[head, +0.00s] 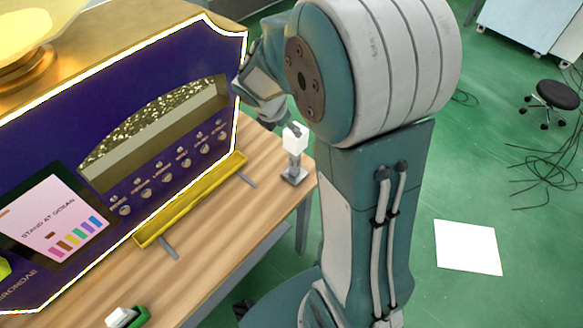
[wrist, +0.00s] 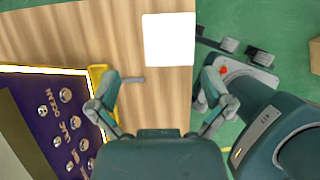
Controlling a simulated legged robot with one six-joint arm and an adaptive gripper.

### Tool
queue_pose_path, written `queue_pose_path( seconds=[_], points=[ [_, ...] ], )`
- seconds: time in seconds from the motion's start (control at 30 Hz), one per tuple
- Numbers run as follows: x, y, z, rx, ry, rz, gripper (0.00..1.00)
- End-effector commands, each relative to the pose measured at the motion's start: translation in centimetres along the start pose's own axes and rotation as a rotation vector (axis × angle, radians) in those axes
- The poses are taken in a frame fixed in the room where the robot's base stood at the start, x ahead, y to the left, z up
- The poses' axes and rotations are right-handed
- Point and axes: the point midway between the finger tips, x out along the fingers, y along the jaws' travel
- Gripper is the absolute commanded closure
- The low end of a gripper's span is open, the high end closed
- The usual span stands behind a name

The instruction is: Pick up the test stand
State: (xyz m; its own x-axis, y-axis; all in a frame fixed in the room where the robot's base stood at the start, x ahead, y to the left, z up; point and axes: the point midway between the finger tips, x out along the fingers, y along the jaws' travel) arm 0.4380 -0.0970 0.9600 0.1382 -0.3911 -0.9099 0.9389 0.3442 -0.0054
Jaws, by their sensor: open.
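The test stand (head: 295,140), a white block on a slim grey post and square base, stands upright on the wooden table near its right end. Its white top appears as a pale square (wrist: 168,40) in the wrist view, ahead of the fingers and between their lines. My gripper (wrist: 163,88) is open, with its two fingers spread wide and nothing between them. In the head view my gripper (head: 270,115) is beside and behind the white block, partly hidden by my arm. I cannot tell whether it touches the block.
The purple vending machine (head: 60,130) with its row of knobs stands left of the stand. A yellow tray (head: 190,200) juts out along its front, with grey legs. A green and white item (head: 128,316) lies at the table's near edge. The table (head: 235,235) between is mostly clear.

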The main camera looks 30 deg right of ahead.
Motion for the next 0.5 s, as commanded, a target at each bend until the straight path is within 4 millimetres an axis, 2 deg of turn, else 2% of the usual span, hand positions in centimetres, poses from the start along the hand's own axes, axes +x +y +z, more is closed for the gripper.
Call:
queue_pose_path(
  seconds=[0.5],
  points=[
    [5.9, -0.5, 0.0, 0.002, -0.001, -0.003, 0.0]
  ],
)
